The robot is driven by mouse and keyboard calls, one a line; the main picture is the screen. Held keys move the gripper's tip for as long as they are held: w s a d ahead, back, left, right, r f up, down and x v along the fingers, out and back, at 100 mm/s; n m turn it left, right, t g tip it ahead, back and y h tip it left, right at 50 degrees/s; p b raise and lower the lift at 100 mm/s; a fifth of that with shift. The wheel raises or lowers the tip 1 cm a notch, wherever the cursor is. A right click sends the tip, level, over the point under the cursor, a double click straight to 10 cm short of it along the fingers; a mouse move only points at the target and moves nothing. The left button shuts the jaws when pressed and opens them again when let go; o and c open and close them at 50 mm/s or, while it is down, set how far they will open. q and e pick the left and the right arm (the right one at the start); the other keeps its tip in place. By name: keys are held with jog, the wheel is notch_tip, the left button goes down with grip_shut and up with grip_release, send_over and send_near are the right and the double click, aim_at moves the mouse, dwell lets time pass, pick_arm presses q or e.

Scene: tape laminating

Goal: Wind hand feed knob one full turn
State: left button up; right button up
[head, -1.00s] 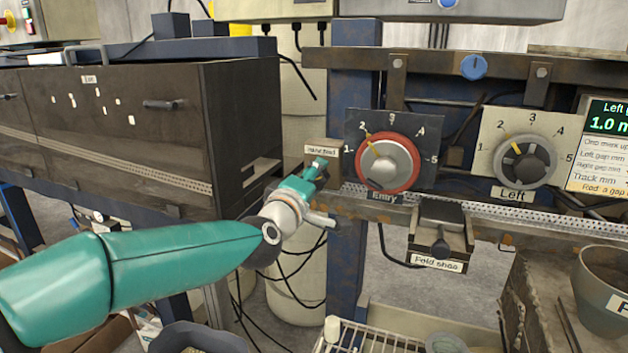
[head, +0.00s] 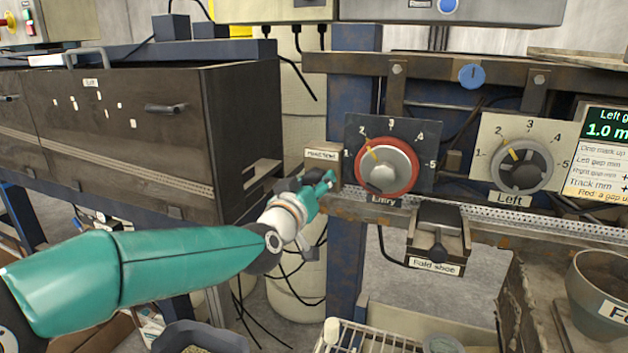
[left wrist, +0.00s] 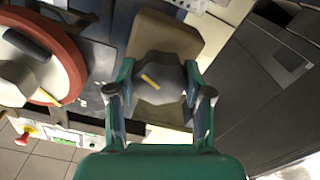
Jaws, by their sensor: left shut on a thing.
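The hand feed knob (left wrist: 162,80) is dark grey with a yellow mark on its face. In the left wrist view it sits between the two fingers of my left gripper (left wrist: 158,92), which is shut on it from both sides. In the head view my left gripper (head: 322,186) is at the brown hand feed box (head: 322,158), just below its label, and hides the knob. My right gripper is not in view.
The red-ringed Entry dial (head: 388,166) is close to the right of my gripper, with the Left dial (head: 522,164) farther right. The fold shoe block (head: 438,240) is below. A dark cabinet (head: 150,130) stands to the left.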

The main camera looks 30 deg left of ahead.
pick_arm(q)
jog(key=shift+d+f+m+p, duration=0.1)
jog(key=shift+f+m+p, duration=0.25)
jog(key=shift+m, duration=0.95)
jog(key=o, duration=1.2)
jog(key=shift+c, duration=0.2)
jog(key=shift+r, duration=0.15)
jog(key=shift+s, duration=0.1)
